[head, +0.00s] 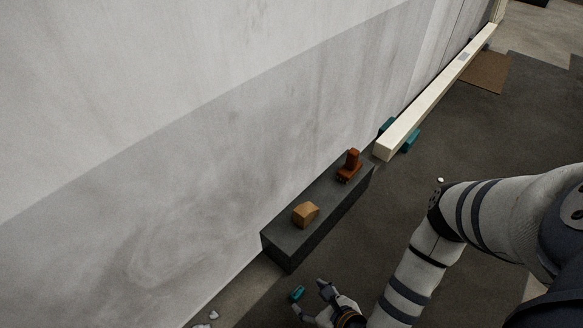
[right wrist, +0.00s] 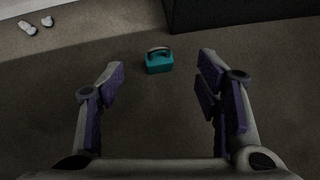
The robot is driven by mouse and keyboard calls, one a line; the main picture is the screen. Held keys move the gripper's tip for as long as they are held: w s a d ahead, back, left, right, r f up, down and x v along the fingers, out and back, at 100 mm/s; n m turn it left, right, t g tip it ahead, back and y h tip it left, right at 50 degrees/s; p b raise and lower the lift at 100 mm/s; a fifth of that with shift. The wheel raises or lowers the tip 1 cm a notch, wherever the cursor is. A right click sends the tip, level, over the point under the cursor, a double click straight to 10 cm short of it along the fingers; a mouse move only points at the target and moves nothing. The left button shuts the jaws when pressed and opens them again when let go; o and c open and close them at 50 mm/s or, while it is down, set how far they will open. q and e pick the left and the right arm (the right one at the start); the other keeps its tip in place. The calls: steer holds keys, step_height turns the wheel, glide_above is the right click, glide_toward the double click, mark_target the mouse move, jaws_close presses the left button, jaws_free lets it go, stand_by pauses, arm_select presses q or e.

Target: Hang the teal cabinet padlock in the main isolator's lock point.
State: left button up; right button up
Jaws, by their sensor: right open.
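A teal padlock (right wrist: 159,62) with a grey shackle lies on the dark floor in the right wrist view, ahead of the fingertips and between their lines. It also shows in the head view (head: 297,292), small, beside my right gripper (head: 316,301). The right gripper also shows in the right wrist view (right wrist: 160,80), with its purple-padded fingers spread wide and nothing between them. It appears apart from the padlock. My left gripper is in neither view. I do not see the main isolator or its lock point.
A dark grey box (head: 318,213) stands along the wall (head: 170,160), with a tan block (head: 306,214) and an orange-brown object (head: 349,166) on top. A long cream beam (head: 440,90) lies beyond on teal supports (head: 411,140). Small pale pieces (right wrist: 27,27) lie on the floor. Floor right of the box is open.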

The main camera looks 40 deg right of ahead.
mark_target(297, 289)
steer(key=b+x, duration=0.3)
steer(key=x, duration=0.5)
steer(key=shift+w+f+b, duration=0.1)
steer(key=shift+f+b, duration=0.2)
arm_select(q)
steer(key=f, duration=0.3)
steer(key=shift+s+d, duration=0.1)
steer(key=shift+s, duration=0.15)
arm_select(e)
steer(key=shift+r, duration=0.1)
steer(key=c, duration=1.4)
